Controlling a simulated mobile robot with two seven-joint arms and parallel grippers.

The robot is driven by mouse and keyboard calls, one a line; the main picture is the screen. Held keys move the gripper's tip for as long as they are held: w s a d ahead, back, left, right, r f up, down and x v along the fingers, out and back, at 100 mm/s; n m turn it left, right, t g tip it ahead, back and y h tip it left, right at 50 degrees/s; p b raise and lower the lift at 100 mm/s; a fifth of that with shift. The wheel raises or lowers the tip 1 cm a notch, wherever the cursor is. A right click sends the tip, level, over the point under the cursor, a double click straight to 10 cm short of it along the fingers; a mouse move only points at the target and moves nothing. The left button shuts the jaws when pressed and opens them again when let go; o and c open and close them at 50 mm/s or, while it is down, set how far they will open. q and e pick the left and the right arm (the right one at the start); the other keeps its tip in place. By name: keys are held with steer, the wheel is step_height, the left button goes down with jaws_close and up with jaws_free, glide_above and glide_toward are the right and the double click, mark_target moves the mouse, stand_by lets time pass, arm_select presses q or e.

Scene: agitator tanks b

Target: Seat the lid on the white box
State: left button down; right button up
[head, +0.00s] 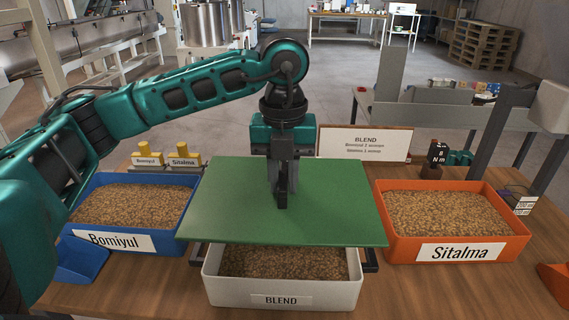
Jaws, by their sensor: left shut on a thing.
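The white box (283,301) with a BLEND label stands at the front middle of the table, with brown grain inside. The green lid (225,207) is a flat plate above the box. It covers the back of the box from view, while the front part of the grain shows below its front edge. My left gripper (281,200) points down at the middle of the lid and is shut on its dark handle, which the fingers mostly hide. The lid looks raised above the box rim. My right gripper is not in view.
A BLEND sign (366,143), yellow-handled labelled pieces (184,160) and a small dark device (437,155) stand behind. A blue scoop (82,262) lies front left.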

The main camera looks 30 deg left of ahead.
arm_select(q)
steer(key=shift+s+r, duration=0.1)
stand_by(0.4)
step_height(320, 180, down, 9)
steer(key=b, duration=0.7)
stand_by(0.3)
stand_by(0.7)
steer(key=shift+f+b, duration=0.45)
